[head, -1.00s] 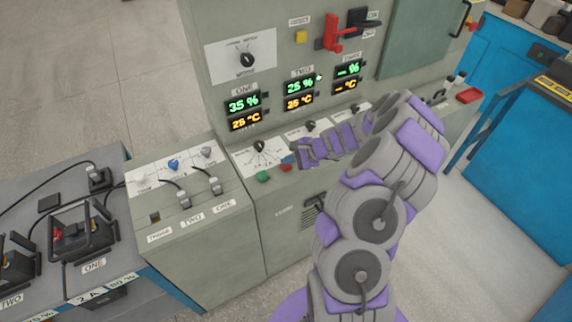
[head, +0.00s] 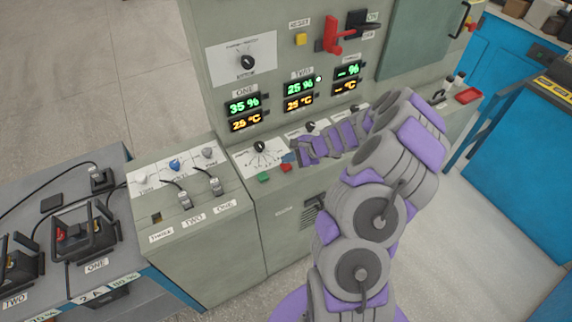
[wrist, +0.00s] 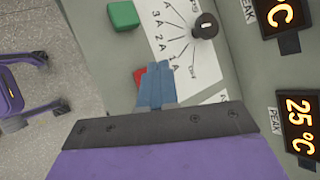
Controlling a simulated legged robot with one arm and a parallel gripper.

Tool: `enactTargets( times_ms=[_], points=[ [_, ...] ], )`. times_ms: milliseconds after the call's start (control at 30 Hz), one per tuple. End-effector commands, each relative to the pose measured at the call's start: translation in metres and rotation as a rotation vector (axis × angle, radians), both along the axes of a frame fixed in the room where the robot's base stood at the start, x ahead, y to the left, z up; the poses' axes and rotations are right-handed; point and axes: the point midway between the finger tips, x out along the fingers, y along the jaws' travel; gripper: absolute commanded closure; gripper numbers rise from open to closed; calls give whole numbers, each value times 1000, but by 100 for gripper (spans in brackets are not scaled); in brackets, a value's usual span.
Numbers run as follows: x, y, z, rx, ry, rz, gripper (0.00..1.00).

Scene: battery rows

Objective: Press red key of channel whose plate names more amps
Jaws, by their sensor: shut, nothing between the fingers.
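My gripper (head: 287,158) is shut and empty, with its blue fingertips beside the red key (head: 285,167) on the cabinet ledge below display ONE. In the wrist view the fingertips (wrist: 158,68) partly cover that red key (wrist: 138,76); I cannot tell whether they touch it. A green key (head: 263,178) sits to its left, and it also shows in the wrist view (wrist: 122,15). A black knob (head: 259,147) stands on a white dial plate (wrist: 185,75) marked in amps. My arm hides the keys of the other channels.
Display ONE (head: 243,106) reads 35 %, and display TWO (head: 299,88) reads 25 %. A red switch handle (head: 333,38) and a yellow button (head: 300,39) are on the panel above.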

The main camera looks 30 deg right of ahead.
Motion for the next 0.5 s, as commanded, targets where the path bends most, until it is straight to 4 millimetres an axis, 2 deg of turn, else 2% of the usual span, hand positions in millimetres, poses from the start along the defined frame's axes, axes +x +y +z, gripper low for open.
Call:
enactTargets(
  times_ms=[167,500],
  points=[
    [0,0,4,0,0,0,100],
    [0,0,35,1,0,-1,100]
  ],
)
